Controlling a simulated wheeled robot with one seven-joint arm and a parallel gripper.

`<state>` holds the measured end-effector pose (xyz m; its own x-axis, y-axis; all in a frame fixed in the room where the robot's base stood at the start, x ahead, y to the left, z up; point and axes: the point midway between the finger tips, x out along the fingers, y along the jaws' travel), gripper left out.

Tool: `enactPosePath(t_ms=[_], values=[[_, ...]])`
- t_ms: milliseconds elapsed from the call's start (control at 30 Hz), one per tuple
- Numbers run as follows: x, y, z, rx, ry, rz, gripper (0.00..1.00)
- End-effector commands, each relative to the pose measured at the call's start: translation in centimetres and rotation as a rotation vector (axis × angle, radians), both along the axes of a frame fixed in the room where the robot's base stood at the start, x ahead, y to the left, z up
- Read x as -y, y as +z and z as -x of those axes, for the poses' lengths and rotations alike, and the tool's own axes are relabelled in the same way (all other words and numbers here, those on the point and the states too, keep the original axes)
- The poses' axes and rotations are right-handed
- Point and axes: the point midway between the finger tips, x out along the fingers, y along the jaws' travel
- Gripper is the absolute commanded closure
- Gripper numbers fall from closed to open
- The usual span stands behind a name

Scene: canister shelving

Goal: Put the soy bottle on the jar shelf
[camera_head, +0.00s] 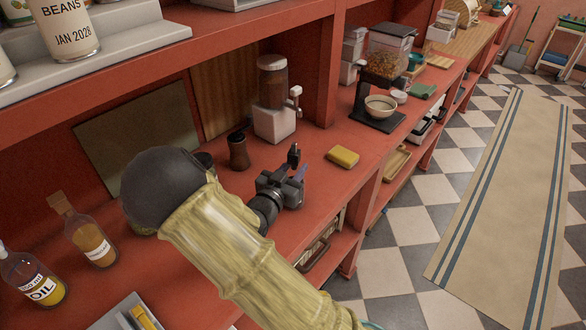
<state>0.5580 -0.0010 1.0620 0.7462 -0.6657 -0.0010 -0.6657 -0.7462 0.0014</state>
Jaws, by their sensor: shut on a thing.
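My gripper (293,174) is at the middle of the view, over the front part of the red counter. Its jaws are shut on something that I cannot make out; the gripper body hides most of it. A small dark brown bottle-like thing (238,152) stands upright on the counter to the left of my gripper, apart from it; I cannot tell whether it is the soy bottle. A bottle with amber contents (90,240) and an oil bottle (35,277) stand at the left. No shelf is marked as the jar shelf; an upper red shelf (150,68) runs across the top left.
A dispenser (273,115) stands behind my gripper. A yellow sponge (343,157) lies to its right, before a machine with a bowl (380,107). A can of beans (66,28) stands on a grey stepped riser (120,38) above. The checkered floor holds a striped rug (510,200).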

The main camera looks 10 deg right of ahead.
Motion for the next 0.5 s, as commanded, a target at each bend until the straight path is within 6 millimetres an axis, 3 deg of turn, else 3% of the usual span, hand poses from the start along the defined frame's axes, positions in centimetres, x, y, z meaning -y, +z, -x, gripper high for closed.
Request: enactPosePath(t_ms=[300, 333, 433, 500], values=[[-0.16, -0.26, -0.01, 0.002, 0.003, 0.001, 1.00], [-0.20, -0.33, 0.01, 0.000, 0.004, 0.000, 0.68], [-0.25, -0.25, 0.01, 0.000, 0.004, 0.000, 0.48], [-0.25, -0.24, 0.00, 0.000, 0.005, 0.000, 0.48]])
